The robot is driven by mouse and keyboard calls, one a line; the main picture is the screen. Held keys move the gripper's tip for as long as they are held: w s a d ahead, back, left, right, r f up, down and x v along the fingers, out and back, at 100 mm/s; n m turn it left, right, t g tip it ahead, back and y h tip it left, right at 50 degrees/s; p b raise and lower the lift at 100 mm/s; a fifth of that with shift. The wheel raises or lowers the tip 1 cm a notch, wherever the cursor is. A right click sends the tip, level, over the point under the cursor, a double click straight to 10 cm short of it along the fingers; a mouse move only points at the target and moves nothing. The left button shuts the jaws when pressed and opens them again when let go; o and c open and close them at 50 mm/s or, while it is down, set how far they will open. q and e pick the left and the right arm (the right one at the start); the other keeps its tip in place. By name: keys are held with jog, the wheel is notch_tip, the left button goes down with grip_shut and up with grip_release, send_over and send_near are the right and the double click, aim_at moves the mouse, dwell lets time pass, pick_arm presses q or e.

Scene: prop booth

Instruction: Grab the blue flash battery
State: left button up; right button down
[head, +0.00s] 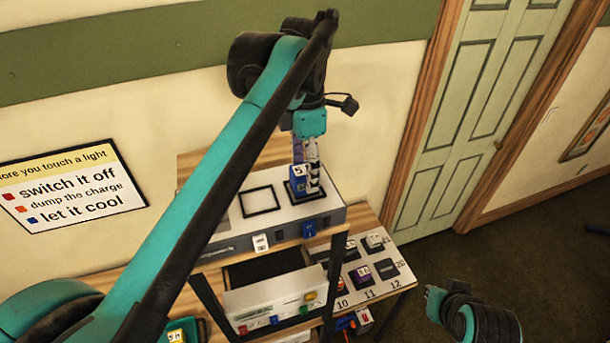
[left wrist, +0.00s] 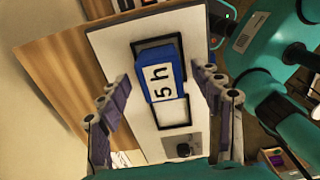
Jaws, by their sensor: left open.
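The blue flash battery (head: 299,182) is a blue block with a white label. It stands on a dark square pad on top of a raised white-topped unit (head: 228,232). In the left wrist view the battery (left wrist: 160,78) shows its "5 h" label between my fingers. My left gripper (head: 307,172) points down over it, with fingers open on either side. In the left wrist view the fingers of the gripper (left wrist: 165,84) look apart from the block.
An empty black square outline (head: 260,200) lies left of the battery. A lower table (head: 392,285) holds several small blocks on numbered spots. A white box (head: 275,300) with coloured blocks stands below the unit. A wall sign (head: 75,188) hangs at left; a green door (head: 490,100) is at right.

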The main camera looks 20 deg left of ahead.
pick_arm(q)
jog(key=shift+w+f, duration=0.45)
jog(key=shift+f, duration=0.6)
jog(key=shift+s+r, duration=0.1)
jog(key=shift+s, duration=0.75)
jog(key=shift+w, duration=0.5)
jog(key=c, duration=1.5)
jog(key=shift+s, duration=0.15)
grip_shut()
